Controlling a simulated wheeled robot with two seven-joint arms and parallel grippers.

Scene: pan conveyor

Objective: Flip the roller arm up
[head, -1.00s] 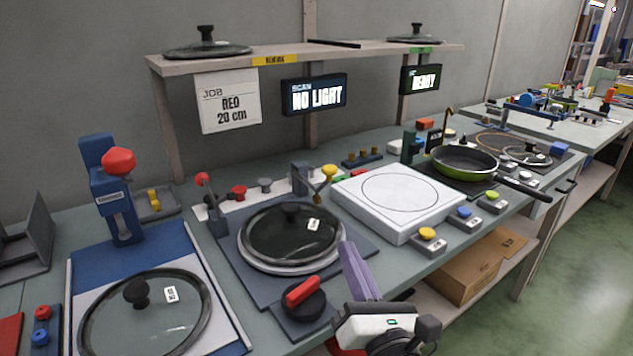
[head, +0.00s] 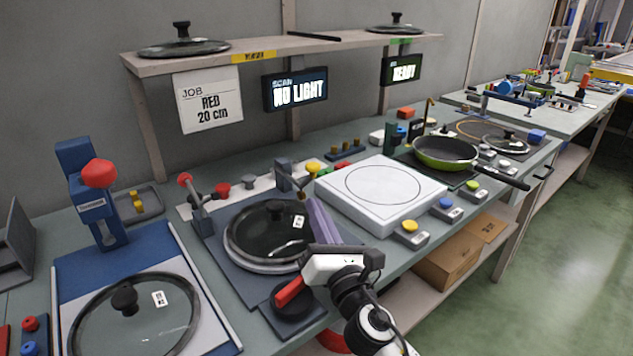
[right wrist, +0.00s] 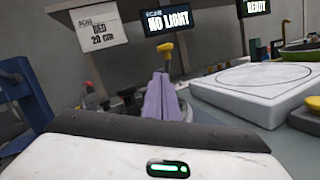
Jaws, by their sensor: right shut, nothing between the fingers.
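A short grey post with a yellow knob (head: 312,167) and a small brownish piece stands behind the lidded pan (head: 273,233); it appears to be the roller arm, but its hinge and exact tilt are hard to tell. The knob also shows in the right wrist view (right wrist: 165,47), just beyond my fingertips. My right gripper (head: 313,204) has purple fingers, shut and empty, pointing up toward the post over the pan's right side. It also shows in the right wrist view (right wrist: 160,80). I cannot tell if it touches the post. My left gripper is not in view.
A red-knobbed lever (head: 186,181) stands left of the pan, and a red-handled dial (head: 289,291) in front. A white hob plate (head: 380,190) lies to the right, with coloured buttons before it. A blue press (head: 92,200) stands at left. A shelf (head: 275,57) hangs above.

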